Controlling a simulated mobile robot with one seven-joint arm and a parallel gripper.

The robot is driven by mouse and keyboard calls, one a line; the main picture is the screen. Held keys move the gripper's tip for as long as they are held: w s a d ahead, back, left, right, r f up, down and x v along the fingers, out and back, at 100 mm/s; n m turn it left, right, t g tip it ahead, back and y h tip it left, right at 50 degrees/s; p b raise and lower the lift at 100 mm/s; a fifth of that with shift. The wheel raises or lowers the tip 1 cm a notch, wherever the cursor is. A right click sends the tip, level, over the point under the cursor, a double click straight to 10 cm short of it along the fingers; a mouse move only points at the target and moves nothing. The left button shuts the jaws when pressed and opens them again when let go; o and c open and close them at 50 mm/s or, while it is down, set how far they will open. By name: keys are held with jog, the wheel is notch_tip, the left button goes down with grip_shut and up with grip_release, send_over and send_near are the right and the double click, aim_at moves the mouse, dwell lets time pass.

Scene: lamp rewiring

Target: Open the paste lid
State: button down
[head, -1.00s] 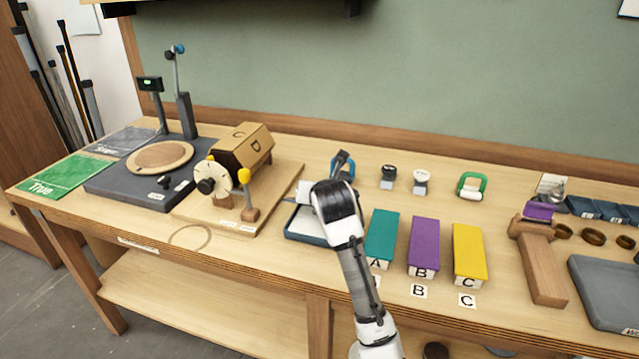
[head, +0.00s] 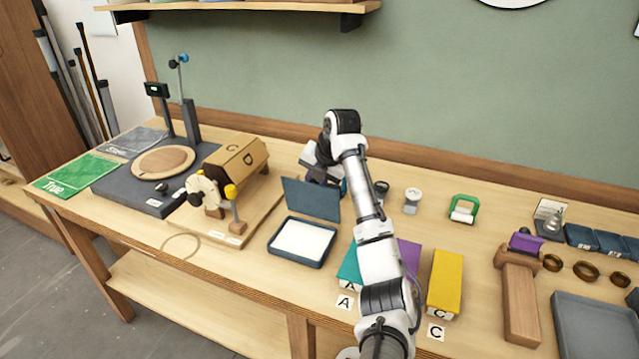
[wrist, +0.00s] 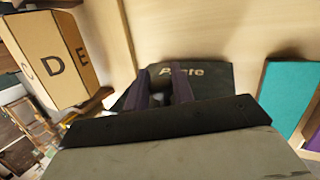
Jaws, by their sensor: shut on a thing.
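The paste box (head: 270,247) is a shallow dark blue tray with white paste (head: 303,239) inside, near the front of the bench. Its dark blue lid (head: 312,199) stands raised at the tray's back edge, leaning back. In the wrist view the lid (wrist: 215,76) shows the word "Paste", partly hidden by the fingers. My gripper (head: 322,178) is behind the lid at its upper edge. Its two dark fingers (wrist: 161,84) show in the wrist view, shut on the lid; the exact contact is hard to see.
A wooden stand with a lettered block (head: 238,158) is close on the left. Teal (head: 350,266), purple (head: 409,254) and yellow (head: 445,280) blocks lie to the right, partly behind my arm. Two small stamp-like items stand behind them. Bench in front of the tray is clear.

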jog(key=shift+w+d+f+g, duration=0.15)
jog(key=shift+w+g, duration=0.15)
jog(key=shift+w, duration=0.05)
dwell(0.3)
jog(key=c, duration=1.2)
grip_release()
jog(key=b+v, duration=0.3)
jog(key=v, duration=1)
jog(key=shift+d+r, duration=0.25)
jog(key=shift+r, duration=0.1)
